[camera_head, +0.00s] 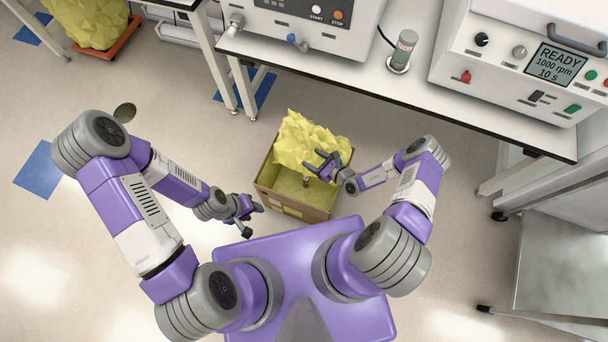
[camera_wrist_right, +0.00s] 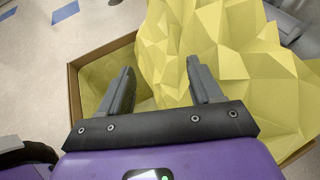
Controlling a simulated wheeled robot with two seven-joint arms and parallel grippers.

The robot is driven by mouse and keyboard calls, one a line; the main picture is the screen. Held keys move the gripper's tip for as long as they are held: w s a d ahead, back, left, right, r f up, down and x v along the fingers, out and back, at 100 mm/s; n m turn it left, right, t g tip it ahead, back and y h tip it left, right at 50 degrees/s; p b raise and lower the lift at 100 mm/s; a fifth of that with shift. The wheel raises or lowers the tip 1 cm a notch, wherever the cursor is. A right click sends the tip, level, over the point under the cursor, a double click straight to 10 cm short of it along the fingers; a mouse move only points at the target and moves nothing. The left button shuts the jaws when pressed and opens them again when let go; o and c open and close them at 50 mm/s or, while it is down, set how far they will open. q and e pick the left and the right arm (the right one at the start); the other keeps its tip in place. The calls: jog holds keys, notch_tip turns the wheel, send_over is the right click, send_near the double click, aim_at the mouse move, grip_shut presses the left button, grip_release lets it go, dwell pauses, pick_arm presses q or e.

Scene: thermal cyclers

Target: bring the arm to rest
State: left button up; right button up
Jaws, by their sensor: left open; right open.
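My right gripper (camera_head: 320,165) is open and empty above the cardboard box (camera_head: 268,187), in front of the crumpled yellow heap. In the right wrist view its two fingers (camera_wrist_right: 160,88) are spread with nothing between them. The heap and the box's inside show beyond them. My left gripper (camera_head: 250,212) is to the left of the box, over the floor, open, with nothing seen in it. Both arms are bent and reach forward from my purple body.
The crumpled yellow heap (camera_head: 300,140) fills the back of the box. A white bench (camera_head: 340,72) runs behind, with a machine showing READY (camera_head: 555,65) and a grey-green cylinder (camera_head: 402,50). A metal cabinet (camera_head: 560,270) stands at right. The floor at left is mostly clear.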

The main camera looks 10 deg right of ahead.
jog(key=shift+v, duration=0.95)
jog(key=s+a+r+n+g+y+p, duration=0.1)
jog(key=s+a+r+n+g+p, duration=0.1)
jog(key=s+a+r+n+g, duration=0.45)
jog(key=s+a+r+n+g+y+p, duration=0.1)
jog(key=s+a+r+n+g+p, duration=0.15)
jog(key=s+n+g, duration=0.5)
notch_tip(320, 180, up, 11)
jog(key=s+d+n+t+h+p, duration=0.2)
jog(key=n+h, duration=0.3)
jog(key=n, duration=0.7)
jog(key=shift+s+d+f+t, duration=0.15)
jog(key=shift+s+t, duration=0.3)
jog(key=shift+t, duration=0.05)
jog(key=shift+w+n, duration=0.1)
jog(key=shift+n, duration=0.2)
